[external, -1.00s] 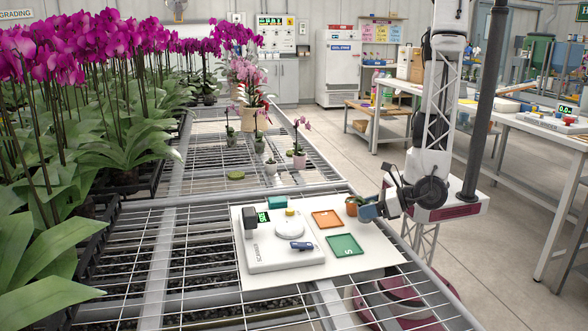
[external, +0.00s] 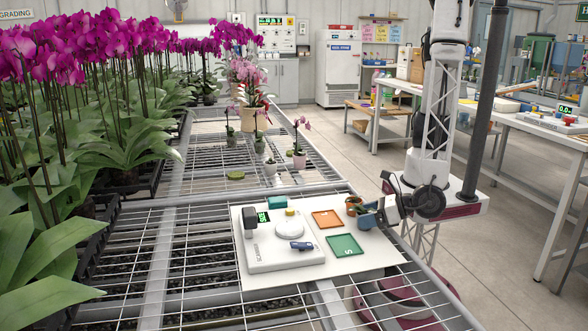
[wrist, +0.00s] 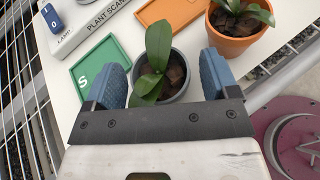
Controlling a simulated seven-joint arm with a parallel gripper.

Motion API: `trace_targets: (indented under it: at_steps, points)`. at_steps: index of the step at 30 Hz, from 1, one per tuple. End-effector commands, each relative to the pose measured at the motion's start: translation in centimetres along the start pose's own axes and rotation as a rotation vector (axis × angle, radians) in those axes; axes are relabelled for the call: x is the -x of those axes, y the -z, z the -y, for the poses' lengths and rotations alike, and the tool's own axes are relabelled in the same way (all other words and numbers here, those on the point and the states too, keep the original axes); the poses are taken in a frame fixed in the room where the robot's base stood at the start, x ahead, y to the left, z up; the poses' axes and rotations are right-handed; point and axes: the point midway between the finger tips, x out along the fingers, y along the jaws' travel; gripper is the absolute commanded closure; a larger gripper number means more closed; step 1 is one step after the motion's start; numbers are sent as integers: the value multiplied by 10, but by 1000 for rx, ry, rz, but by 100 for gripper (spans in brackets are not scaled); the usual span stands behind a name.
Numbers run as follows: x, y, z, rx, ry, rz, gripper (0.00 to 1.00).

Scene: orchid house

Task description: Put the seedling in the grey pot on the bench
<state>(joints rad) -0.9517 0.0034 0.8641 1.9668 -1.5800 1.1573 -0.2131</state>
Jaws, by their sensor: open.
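In the wrist view a green-leaved seedling (wrist: 157,45) stands in a round grey pot (wrist: 181,96) of brown bark. The pot is between the two blue fingers of my gripper (wrist: 163,76), which are open, one on each side. Gaps show on both sides, so the fingers look apart from it. In the external view my gripper (external: 367,216) is low over the right edge of a white board (external: 375,262) on the wire-mesh bench (external: 205,262). I cannot make out the grey pot there; the gripper seems to hide it.
A terracotta pot (wrist: 232,45) with another seedling stands close beyond the right finger. On the board are a green S tray (external: 345,245), an orange tray (external: 327,218) and a plant scanner (external: 262,250). Flowering orchids (external: 100,90) fill the left; bare mesh lies nearer the camera.

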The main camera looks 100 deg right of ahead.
Motion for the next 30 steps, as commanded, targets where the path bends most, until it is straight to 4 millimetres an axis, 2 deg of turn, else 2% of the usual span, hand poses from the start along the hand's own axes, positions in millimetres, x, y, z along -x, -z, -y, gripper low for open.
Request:
trace_targets:
  at_steps: [9, 14, 30]
  points:
    - [1, -3, 0, 0, 0, 0, 20]
    - [9, -3, -1, 0, -1, 0, 20]
    - [66, -2, -1, 0, -2, 0, 20]
